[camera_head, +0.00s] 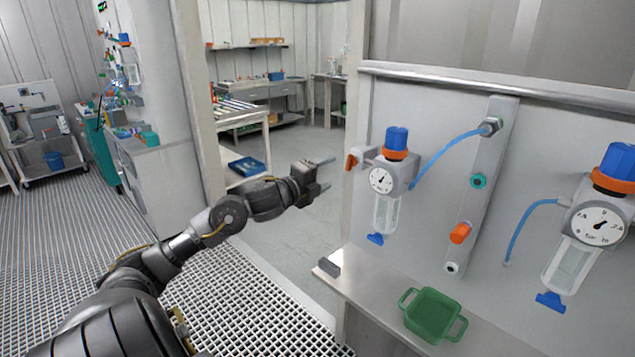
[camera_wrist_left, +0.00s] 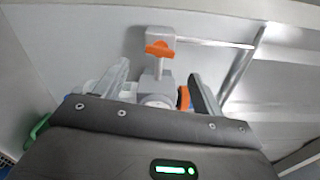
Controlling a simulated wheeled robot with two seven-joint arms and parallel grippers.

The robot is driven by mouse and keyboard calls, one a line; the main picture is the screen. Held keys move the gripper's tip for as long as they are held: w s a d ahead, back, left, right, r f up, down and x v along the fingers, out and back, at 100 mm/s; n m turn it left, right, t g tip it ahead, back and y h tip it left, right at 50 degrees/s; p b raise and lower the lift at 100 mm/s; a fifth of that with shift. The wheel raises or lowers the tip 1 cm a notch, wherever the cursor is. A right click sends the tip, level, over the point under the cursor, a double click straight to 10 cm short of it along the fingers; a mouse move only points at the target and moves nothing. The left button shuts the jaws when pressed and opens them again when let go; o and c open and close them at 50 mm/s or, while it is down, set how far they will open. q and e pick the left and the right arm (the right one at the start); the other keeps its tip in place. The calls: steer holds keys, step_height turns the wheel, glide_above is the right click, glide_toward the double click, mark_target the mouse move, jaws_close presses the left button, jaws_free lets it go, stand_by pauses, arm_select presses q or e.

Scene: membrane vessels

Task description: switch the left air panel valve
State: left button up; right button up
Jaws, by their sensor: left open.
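The left air panel valve has an orange handle (camera_head: 351,161) on the left side of the left pressure regulator (camera_head: 383,180), which has a blue knob and a round gauge. My left gripper (camera_head: 324,174) is open and empty, a short way left of the orange handle, with its fingers pointing toward the panel. In the left wrist view the orange handle (camera_wrist_left: 160,48) lies ahead, beyond and between the two spread fingers, and looks apart from both. Part of the regulator is hidden behind the gripper there. My right gripper is not in view.
A metal shelf (camera_head: 385,308) below the panel holds a green tray (camera_head: 432,314). A vertical manifold (camera_head: 484,180) with an orange valve (camera_head: 460,233) and a second regulator (camera_head: 596,222) are to the right. Blue hoses run between parts. Open floor lies behind my left arm.

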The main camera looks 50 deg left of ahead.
arm_select(q)
steer(key=shift+s, duration=1.45)
